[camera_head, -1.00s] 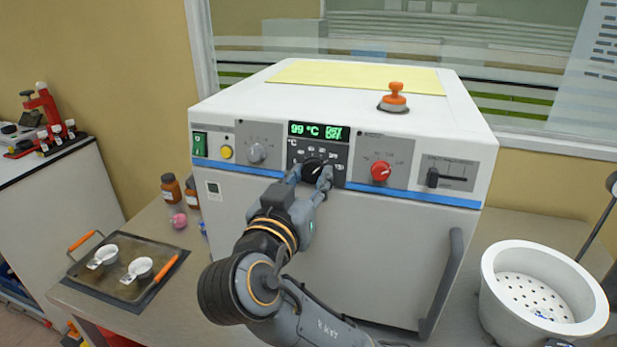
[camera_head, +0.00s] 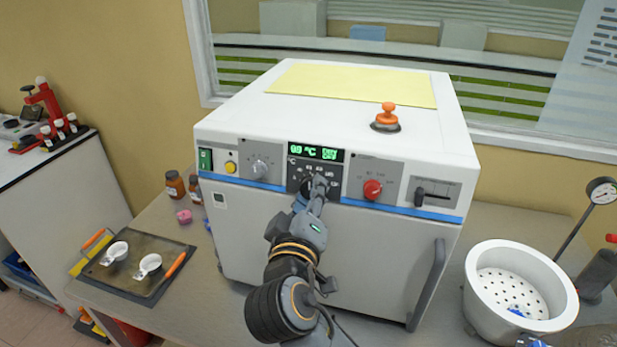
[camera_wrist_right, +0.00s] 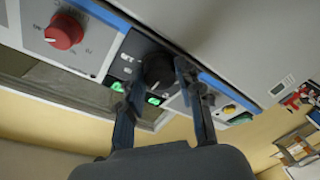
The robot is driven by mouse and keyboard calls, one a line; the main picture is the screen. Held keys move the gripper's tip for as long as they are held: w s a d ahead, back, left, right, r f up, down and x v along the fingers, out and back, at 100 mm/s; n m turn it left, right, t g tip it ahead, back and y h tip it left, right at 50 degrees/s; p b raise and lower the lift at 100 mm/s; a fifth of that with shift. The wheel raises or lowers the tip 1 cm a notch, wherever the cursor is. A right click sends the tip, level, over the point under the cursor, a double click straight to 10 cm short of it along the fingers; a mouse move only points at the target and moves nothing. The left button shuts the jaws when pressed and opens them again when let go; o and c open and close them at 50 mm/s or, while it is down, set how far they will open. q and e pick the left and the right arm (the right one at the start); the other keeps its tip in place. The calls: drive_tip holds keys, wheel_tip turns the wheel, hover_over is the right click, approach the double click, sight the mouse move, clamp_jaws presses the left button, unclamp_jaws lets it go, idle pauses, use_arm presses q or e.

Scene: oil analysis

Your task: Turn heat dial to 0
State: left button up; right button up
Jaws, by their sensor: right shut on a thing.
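The heat dial is a black knob (camera_head: 306,186) under the green display (camera_head: 316,154) on the front of the white oven (camera_head: 330,238). It also shows in the right wrist view (camera_wrist_right: 158,73). My right gripper (camera_head: 314,187) is shut on the dial, with one finger on each side in the right wrist view (camera_wrist_right: 160,86). The fingers hide much of the dial and its scale in the head view. The display shows a blurred number that looks like 0.9 °C. My left gripper is not in view.
A red knob (camera_head: 373,189) and a black slider (camera_head: 419,196) are right of the dial. A grey knob (camera_head: 260,168) is left of it. A tray (camera_head: 128,279) with two white cups lies left on the table. A white perforated pot (camera_head: 470,292) stands right.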

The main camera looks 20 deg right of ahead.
drive_tip(key=n+p, duration=0.3)
drive_tip(key=n, duration=0.2)
drive_tip(key=n+g+y+p, duration=0.1)
drive_tip(key=n+p, duration=0.3)
drive_tip(key=n+g+y+p, duration=0.1)
drive_tip(key=n+p, duration=0.3)
drive_tip(key=n, duration=0.1)
drive_tip(key=shift+d+r+n, duration=0.1)
drive_tip(key=shift+r+n, duration=0.2)
idle(0.4)
drive_tip(key=o, duration=1.1)
drive_tip(key=shift+o, duration=0.2)
drive_tip(key=v, duration=0.7)
drive_tip(key=shift+s, duration=0.2)
